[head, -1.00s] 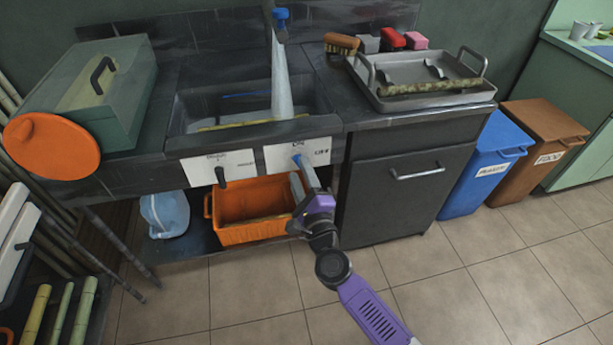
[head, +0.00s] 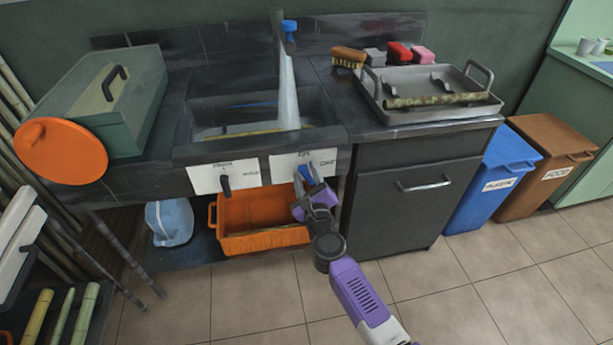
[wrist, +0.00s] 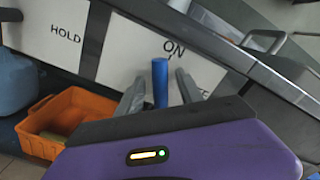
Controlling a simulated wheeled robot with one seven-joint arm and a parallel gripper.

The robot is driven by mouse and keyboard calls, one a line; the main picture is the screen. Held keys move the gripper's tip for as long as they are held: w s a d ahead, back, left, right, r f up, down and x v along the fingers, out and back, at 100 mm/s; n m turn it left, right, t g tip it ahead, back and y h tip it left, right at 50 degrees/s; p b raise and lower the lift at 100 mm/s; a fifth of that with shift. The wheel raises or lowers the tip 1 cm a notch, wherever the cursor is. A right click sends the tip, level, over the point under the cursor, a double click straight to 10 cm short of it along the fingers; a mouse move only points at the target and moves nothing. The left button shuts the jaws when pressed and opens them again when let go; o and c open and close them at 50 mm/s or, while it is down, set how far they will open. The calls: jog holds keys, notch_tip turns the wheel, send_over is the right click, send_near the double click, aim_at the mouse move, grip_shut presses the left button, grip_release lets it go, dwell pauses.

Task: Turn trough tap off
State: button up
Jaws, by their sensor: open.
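The blue tap handle (head: 307,174) sticks out from the white ON/OFF panel (head: 284,167) on the trough front. In the wrist view the handle (wrist: 160,82) stands between my two grey fingers, under the word ON. My gripper (head: 312,173) is open around the handle, with a finger on each side and a gap visible at least on the right. The word OFF shows at the panel's right side in the head view; my finger partly covers it in the wrist view. Water (head: 288,95) pours from the blue-tipped spout (head: 289,27) into the trough (head: 225,151).
A second white panel (head: 205,179) with a dark lever (head: 225,185) is to the left. An orange crate (head: 262,241) sits below the trough. A dark cabinet (head: 400,215) stands close on the right. Tiled floor in front is clear.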

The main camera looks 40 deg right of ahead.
grip_shut()
jog(key=shift+n, duration=0.3)
jog(key=n+p, duration=0.2)
jog(key=shift+r+n, duration=0.1)
jog(key=shift+n, duration=0.2)
jog(key=n+p, duration=0.2)
jog(key=n, duration=0.1)
jog(key=shift+n, duration=0.3)
jog(key=n+p, duration=0.2)
jog(key=n, duration=0.3)
jog(key=shift+n+p, duration=0.35)
jog(key=shift+n, duration=0.05)
